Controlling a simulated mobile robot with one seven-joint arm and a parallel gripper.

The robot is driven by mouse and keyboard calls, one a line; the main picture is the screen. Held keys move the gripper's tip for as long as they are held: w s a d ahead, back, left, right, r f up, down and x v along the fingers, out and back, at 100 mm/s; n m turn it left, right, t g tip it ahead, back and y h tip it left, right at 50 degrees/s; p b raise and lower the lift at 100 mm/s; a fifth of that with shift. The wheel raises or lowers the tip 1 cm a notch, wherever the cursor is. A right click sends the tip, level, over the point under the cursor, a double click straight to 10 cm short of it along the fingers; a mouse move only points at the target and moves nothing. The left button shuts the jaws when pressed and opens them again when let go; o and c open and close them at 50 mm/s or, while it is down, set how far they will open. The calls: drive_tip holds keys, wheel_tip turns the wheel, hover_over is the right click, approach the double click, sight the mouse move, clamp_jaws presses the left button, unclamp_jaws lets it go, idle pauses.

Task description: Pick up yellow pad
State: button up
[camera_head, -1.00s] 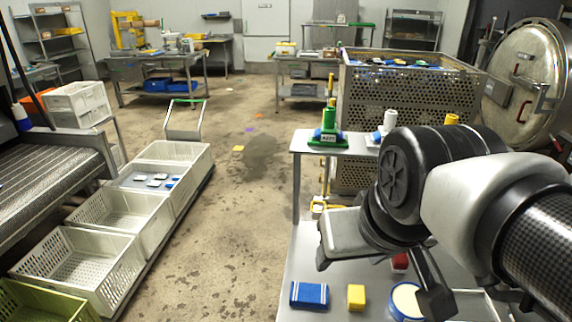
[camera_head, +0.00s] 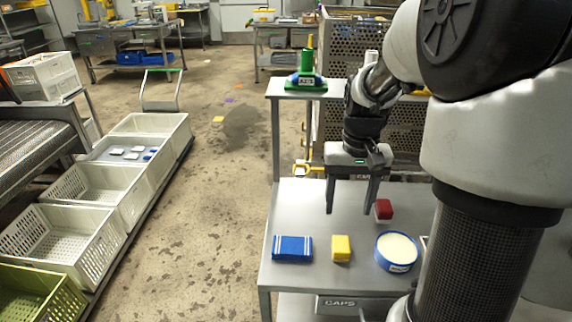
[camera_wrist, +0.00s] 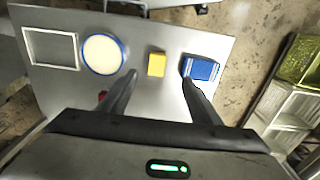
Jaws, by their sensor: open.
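The yellow pad (camera_head: 341,248) is a small block lying on the grey metal table, between a blue pad with white stripes (camera_head: 292,249) and a round blue-rimmed tub (camera_head: 396,252). In the wrist view the yellow pad (camera_wrist: 157,64) shows beyond my fingertips, between their lines. My gripper (camera_head: 349,208) is open and empty, pointing down above the table, behind the yellow pad and apart from it. It also shows in the wrist view (camera_wrist: 160,82), fingers spread.
A red block (camera_head: 383,209) lies close to my right finger. A raised shelf behind holds a green bottle (camera_head: 306,70). White crates (camera_head: 70,238) line the floor at left. The table (camera_head: 305,215) has bare room around the pads.

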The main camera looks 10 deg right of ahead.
drive_tip(key=f, duration=0.1)
drive_tip(key=b, duration=0.2)
approach(342, 247)
drive_tip(key=f, duration=0.5)
drive_tip(key=shift+s+a+f, duration=0.15)
drive_tip(key=shift+s+a, duration=0.15)
drive_tip(key=shift+w+d+f+b, duration=0.1)
drive_tip(key=shift+f+b, duration=0.05)
drive_tip(key=shift+f, duration=0.75)
drive_tip(key=shift+w+d+f+b, duration=0.1)
drive_tip(key=shift+f, duration=0.8)
drive_tip(key=shift+w+d+f+b, duration=0.1)
drive_tip(key=shift+w+f+b, duration=0.05)
drive_tip(key=shift+f, duration=0.75)
drive_tip(key=c, duration=1.1)
